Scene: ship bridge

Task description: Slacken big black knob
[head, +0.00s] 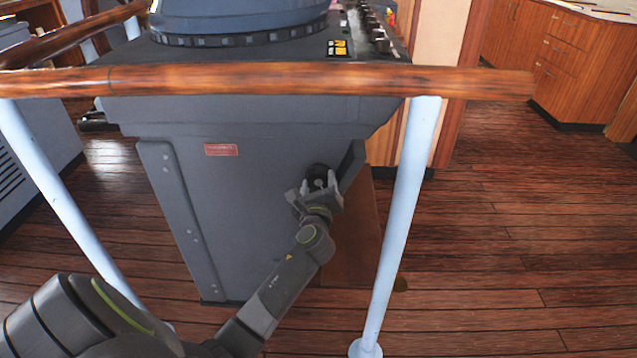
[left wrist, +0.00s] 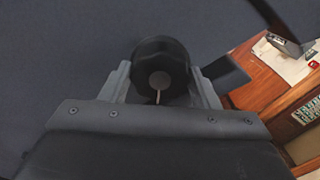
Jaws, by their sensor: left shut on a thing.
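The big black knob (head: 318,172) sits on the side of the grey console (head: 235,215), near its right edge. My left gripper (head: 315,187) is shut on the knob, with my arm reaching up to it from the lower left. In the left wrist view the round black knob (left wrist: 160,68) stands between the two fingers of the left gripper (left wrist: 161,84). The knob's face shows a lighter round centre with a pale line running down from it. My right gripper is not in view.
A wooden handrail (head: 270,79) crosses in front of the console, above my arm. Pale blue posts (head: 402,225) hold it, one to the right of the gripper and one at the left (head: 55,190). Wooden floor (head: 500,240) is clear at the right.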

